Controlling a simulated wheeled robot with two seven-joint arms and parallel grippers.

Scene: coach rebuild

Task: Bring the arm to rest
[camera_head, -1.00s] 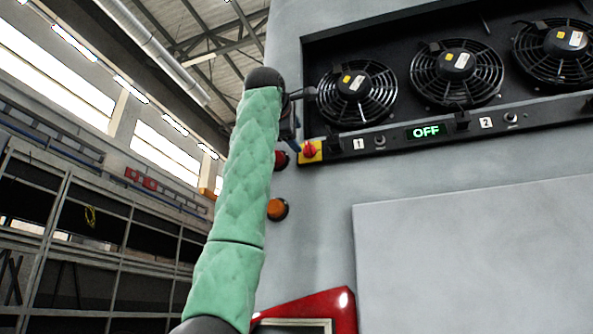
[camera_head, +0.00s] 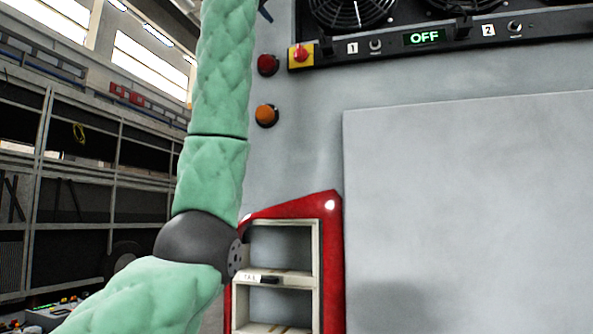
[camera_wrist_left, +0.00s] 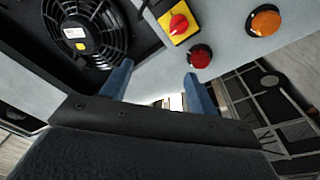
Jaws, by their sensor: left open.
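My left arm (camera_head: 213,150) in its green padded cover comes in from the lower left and rises along the grey coach panel. Its upper end leaves the top of the head view, and only a small blue bit of the gripper shows at the top edge. In the left wrist view my left gripper (camera_wrist_left: 158,70) shows two blue fingers spread apart with nothing between them. Beyond them are a red rotary switch on a yellow plate (camera_wrist_left: 179,23), a red button (camera_wrist_left: 199,57) and an orange button (camera_wrist_left: 264,22). My right gripper is not in view.
The control strip has a display reading OFF (camera_head: 424,37), with fans (camera_head: 350,8) above it. A red-framed shelf unit (camera_head: 333,260) stands low beside my elbow. A large pale panel (camera_head: 460,200) fills the right. Racks (camera_head: 80,190) stand at the left.

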